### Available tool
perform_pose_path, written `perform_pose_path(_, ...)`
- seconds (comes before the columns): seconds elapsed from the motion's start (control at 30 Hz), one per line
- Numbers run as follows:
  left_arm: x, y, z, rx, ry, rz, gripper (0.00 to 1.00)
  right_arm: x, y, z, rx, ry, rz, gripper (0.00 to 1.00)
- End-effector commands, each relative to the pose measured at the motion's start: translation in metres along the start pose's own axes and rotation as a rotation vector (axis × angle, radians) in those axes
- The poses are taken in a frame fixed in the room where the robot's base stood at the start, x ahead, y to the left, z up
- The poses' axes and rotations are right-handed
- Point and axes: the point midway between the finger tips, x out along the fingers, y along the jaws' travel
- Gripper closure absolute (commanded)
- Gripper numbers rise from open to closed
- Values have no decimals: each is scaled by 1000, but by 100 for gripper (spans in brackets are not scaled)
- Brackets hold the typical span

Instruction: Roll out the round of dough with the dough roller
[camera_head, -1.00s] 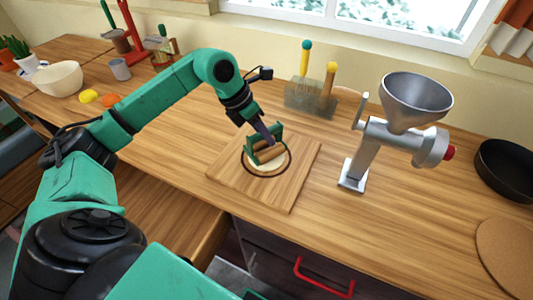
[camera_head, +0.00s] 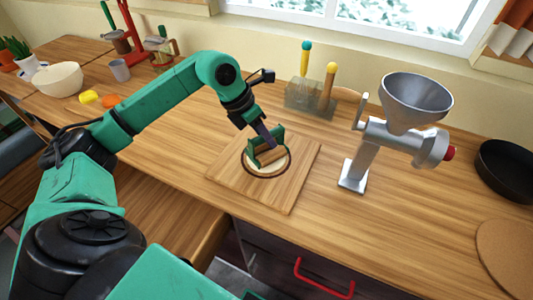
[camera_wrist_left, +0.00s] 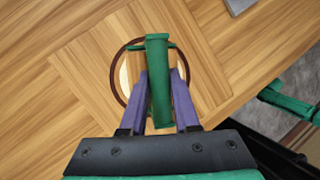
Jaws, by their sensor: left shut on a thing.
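The dough roller, a green frame with a wooden cylinder (camera_head: 272,155), is over the round of dough on the board. My left gripper (camera_head: 270,140) is shut on its green handle; the handle also shows between the purple fingers in the left wrist view (camera_wrist_left: 158,75). The pale, flat dough (camera_head: 264,170) lies inside a dark ring on the square wooden board (camera_head: 290,190). Whether the cylinder touches the dough is hard to tell. My right gripper is not in view.
A metal grinder with a funnel (camera_head: 372,140) stands right of the board. A block with utensils (camera_head: 310,98) stands behind it. A black pan (camera_head: 508,170) and a round cork mat (camera_head: 508,255) are at the far right. The counter left of the board is clear.

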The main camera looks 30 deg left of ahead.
Motion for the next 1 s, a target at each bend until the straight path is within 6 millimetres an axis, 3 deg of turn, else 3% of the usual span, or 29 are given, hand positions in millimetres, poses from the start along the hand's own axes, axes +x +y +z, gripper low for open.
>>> perform_pose_path(0.47,4,-28,-2,0,1,-1,100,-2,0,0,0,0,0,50)
perform_pose_path(0.77,4,-26,-2,-1,-1,0,100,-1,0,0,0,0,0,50)
perform_pose_path(1.0,2,-10,-1,-4,-1,0,100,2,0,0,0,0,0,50)
